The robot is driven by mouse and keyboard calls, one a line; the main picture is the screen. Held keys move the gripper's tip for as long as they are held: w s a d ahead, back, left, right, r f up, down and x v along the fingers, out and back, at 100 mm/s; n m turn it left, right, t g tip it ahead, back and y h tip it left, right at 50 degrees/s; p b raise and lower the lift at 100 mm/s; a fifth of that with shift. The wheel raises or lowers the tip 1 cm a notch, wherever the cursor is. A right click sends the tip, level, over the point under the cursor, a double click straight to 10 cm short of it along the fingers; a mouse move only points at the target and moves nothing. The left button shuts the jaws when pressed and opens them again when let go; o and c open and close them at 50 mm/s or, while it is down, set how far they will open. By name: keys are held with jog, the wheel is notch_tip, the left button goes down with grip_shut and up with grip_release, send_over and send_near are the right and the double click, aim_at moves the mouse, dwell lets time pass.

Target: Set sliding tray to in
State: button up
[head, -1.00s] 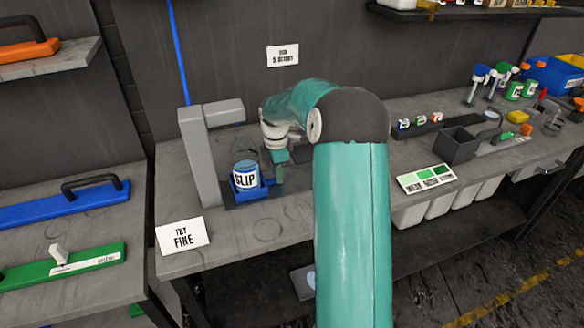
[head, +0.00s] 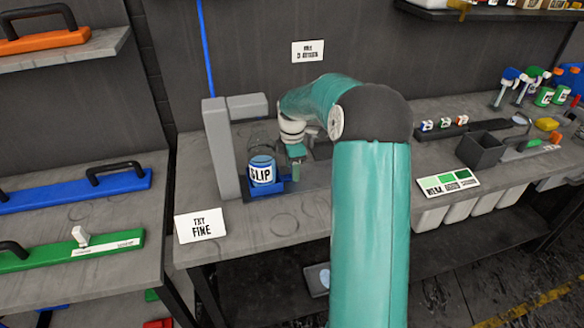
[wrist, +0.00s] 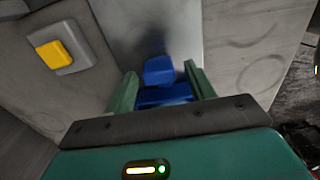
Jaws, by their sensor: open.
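The sliding tray (head: 262,191) is blue and sits low at the front of a grey stand on the bench. It holds a jar labelled SLIP (head: 261,172). My gripper (head: 297,172) is low at the tray's right side, with its fingers pointing down. In the wrist view, my open gripper (wrist: 160,80) has a blue block (wrist: 158,71), apparently part of the tray, between its two green fingers. There is a gap on each side of it; contact cannot be told. The jar is not seen in the wrist view.
The grey stand (head: 219,150) has an upright post and an overhanging arm above the jar. A yellow button (wrist: 54,54) shows in the wrist view. The bench front between card and colour chart (head: 448,184) is clear.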

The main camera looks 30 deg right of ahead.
notch_tip(320, 180, up, 13)
dwell(0.3)
dwell(0.5)
